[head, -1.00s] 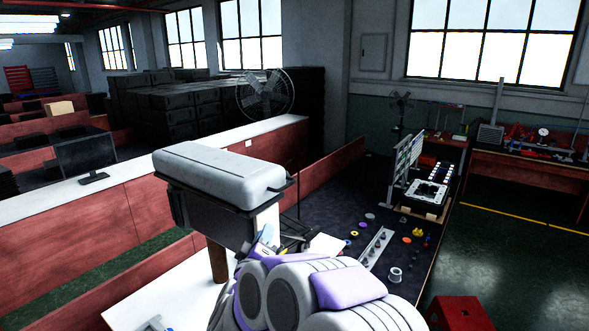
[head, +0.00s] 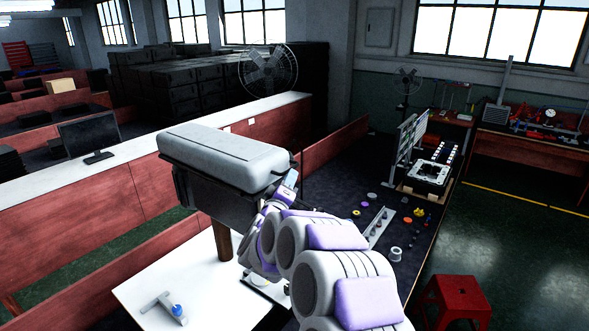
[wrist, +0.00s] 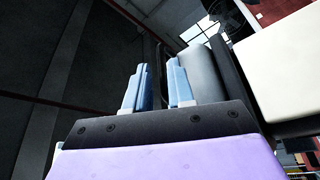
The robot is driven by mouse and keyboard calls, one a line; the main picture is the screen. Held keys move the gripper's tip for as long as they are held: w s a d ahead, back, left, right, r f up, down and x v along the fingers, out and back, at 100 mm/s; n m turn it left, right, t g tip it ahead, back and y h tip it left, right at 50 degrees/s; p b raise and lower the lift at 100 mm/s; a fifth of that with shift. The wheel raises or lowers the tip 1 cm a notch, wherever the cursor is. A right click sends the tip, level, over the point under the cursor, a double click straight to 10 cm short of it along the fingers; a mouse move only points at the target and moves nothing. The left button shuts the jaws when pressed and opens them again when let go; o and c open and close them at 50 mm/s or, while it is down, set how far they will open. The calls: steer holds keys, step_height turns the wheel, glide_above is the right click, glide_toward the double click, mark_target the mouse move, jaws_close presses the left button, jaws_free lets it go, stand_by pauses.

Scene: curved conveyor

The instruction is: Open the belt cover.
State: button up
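The belt cover (head: 225,155) is a pale grey lid with rounded edges. It lies shut on a dark box on a brown post in the head view. A thin black handle bar runs around its right end. My gripper (head: 290,181) is at that right end, just below the lid's edge. In the wrist view my gripper (wrist: 158,82) has two blue fingers with a gap between them. A thin dark bar shows in the gap, but I cannot tell whether it is between the fingers or behind them. A grey rounded surface, likely the cover (wrist: 203,70), is just right of the fingers.
A white table (head: 180,285) stands below the box, with a small grey tool with a blue knob (head: 177,310) on it. A dark bench (head: 375,165) with small parts is behind my arm. A red stool (head: 458,303) stands at the lower right. Red partitions run behind.

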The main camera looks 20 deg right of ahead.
mark_target(293, 167)
steer(key=w, duration=0.1)
steer(key=w+r, duration=0.1)
steer(key=w, duration=0.1)
steer(key=shift+w+a, duration=0.1)
steer(key=shift+a, duration=0.1)
steer(key=shift+d+r, duration=0.2)
steer(key=shift+d, duration=0.05)
steer(key=shift+w+d+f, duration=0.15)
steer(key=shift+w+d, duration=0.4)
steer(key=shift+d, duration=0.3)
steer(key=shift+d+f, duration=0.1)
steer(key=shift+d, duration=0.35)
steer(key=shift+s, duration=0.1)
steer(key=shift+c, duration=0.5)
steer(key=shift+a, duration=0.55)
jaws_close()
